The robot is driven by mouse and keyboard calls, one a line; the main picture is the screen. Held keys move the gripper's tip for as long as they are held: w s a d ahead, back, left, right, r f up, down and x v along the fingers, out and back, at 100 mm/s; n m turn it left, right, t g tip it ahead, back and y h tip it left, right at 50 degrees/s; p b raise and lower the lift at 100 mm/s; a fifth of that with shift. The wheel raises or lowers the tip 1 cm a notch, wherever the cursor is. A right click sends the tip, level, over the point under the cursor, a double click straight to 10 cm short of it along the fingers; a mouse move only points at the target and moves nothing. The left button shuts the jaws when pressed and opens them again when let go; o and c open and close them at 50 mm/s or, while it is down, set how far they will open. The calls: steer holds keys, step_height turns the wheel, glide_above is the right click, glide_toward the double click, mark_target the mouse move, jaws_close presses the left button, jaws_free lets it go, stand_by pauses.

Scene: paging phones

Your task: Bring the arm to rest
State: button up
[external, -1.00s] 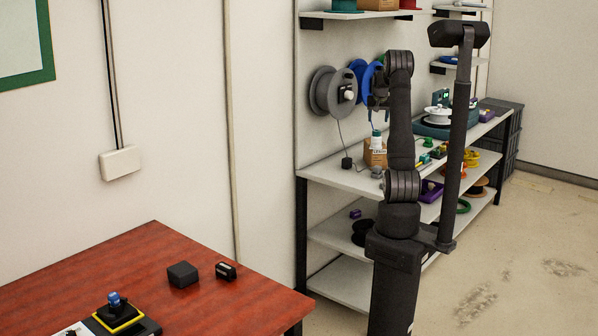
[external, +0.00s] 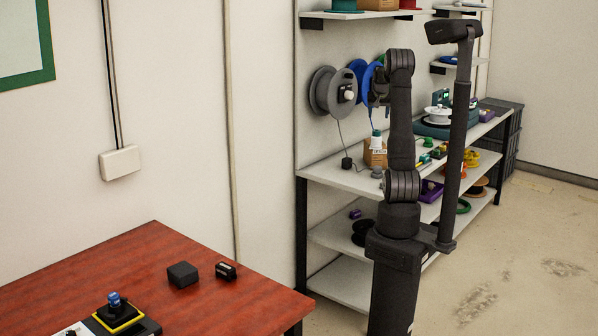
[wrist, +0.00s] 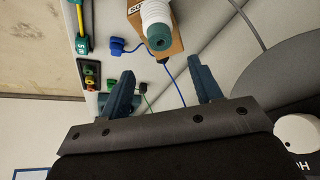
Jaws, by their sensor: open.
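My gripper (wrist: 163,88) shows in the wrist view with its two dark blue fingers spread apart and nothing between them. In the external view my arm stands folded upright in front of the shelf bench, and the gripper end is mostly hidden behind the arm beside the reels. In the wrist view a white bottle with a teal cap (wrist: 158,30) stands beyond the fingers, next to a cardboard box (wrist: 135,10). A thin blue cord (wrist: 172,80) runs behind the gap between the fingers.
A grey reel (external: 322,92) and a blue reel (external: 368,78) hang on the wall near the gripper. The shelf bench (external: 345,178) carries a cardboard box (external: 373,155) and several small items. A red-brown table (external: 150,250) stands at left. The floor at right is clear.

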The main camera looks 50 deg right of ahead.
mark_target(377, 131)
steer(key=x, duration=1)
step_height(377, 131, up, 3)
steer(key=shift+s, duration=0.1)
steer(key=shift+r, duration=0.6)
steer(key=shift+f, duration=0.1)
